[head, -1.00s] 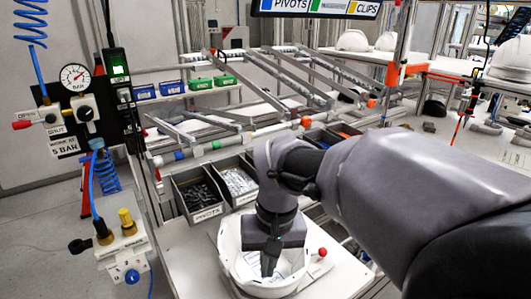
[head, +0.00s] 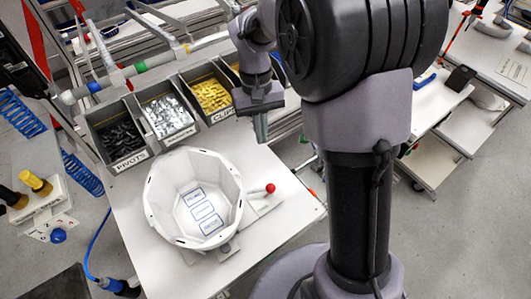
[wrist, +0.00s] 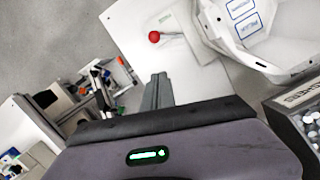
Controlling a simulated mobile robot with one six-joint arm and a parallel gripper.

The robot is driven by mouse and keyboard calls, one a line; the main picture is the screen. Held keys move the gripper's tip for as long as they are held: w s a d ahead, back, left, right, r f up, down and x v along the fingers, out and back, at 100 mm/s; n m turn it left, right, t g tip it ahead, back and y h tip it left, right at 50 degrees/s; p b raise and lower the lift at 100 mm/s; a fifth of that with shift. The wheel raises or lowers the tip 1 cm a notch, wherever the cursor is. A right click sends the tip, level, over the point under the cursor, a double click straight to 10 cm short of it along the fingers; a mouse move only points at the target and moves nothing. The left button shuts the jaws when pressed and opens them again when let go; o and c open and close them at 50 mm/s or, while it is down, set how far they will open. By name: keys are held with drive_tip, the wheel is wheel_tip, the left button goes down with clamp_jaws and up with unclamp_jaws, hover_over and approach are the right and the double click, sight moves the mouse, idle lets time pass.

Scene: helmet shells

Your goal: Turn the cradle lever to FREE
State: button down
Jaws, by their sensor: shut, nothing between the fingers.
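The cradle lever ends in a red ball knob (head: 270,188) at the right side of the white helmet shell (head: 165,195). The knob also shows in the wrist view (wrist: 154,36), beside a small green mark on a pale plate. Its lettering is too small to read. The cradle under the shell is mostly hidden. The shell sits open side up with several labelled boxes printed inside. My gripper (head: 261,132) is shut and empty, beyond the knob in the head view and apart from it. The fingers (wrist: 158,90) point toward the knob side in the wrist view.
Bins stand behind the shell: dark pivots (head: 121,138), silver parts (head: 168,115) and yellow clips (head: 212,95). A valve box with a blue knob (head: 58,235) is at the left.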

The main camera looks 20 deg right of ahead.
drive_tip(key=b, duration=0.3)
approach(260, 189)
drive_tip(key=w+d+f, duration=0.2)
drive_tip(key=f, duration=0.1)
drive_tip(key=w+d+f, duration=0.1)
drive_tip(key=w, duration=0.1)
drive_tip(key=shift+f, duration=0.4)
drive_tip(key=s, duration=0.1)
drive_tip(key=s+b, duration=0.1)
drive_tip(key=shift+s+f, duration=0.3)
drive_tip(key=shift+f, duration=0.1)
drive_tip(key=shift+s+f, duration=0.15)
drive_tip(key=shift+s, duration=0.35)
drive_tip(key=shift+a, duration=0.1)
drive_tip(key=shift+s+m, duration=0.1)
drive_tip(key=shift+m, duration=0.2)
